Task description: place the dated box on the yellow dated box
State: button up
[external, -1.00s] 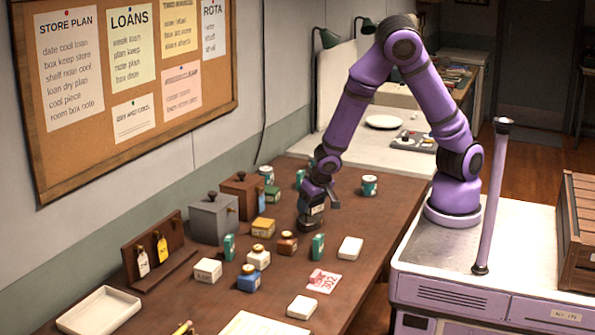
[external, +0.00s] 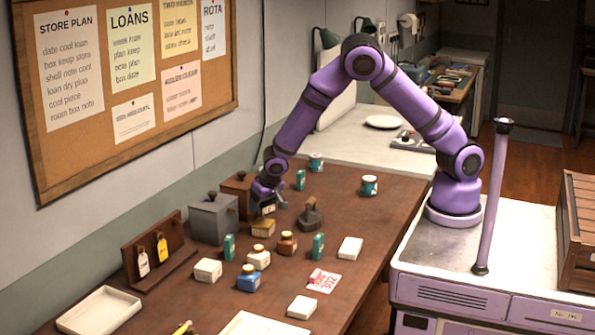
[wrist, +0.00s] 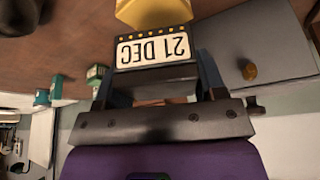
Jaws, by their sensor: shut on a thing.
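My gripper (external: 266,201) is shut on the dated box (wrist: 153,51), a dark block with a white "21 DEC" label and a row of yellow dots. In the wrist view it sits between both fingers. In the external view the held box (external: 268,209) shows small, just above and behind the yellow dated box (external: 262,231) in the picture. The yellow box also shows in the wrist view (wrist: 153,12), just beyond the held box and partly cut off by the frame. I cannot tell whether the two touch.
A grey box with a knob (external: 213,217) and a brown box (external: 236,187) stand close to my gripper. A dark stamp (external: 311,216) stands to the right. Several small jars and green tins (external: 318,247) crowd the front. The table's right side is fairly clear.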

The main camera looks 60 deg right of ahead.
aim_at(263, 212)
jog(key=shift+f, duration=1.75)
jog(key=o, duration=1)
jog(key=shift+f, duration=0.1)
jog(key=shift+c, duration=0.2)
jog(key=v, duration=1.2)
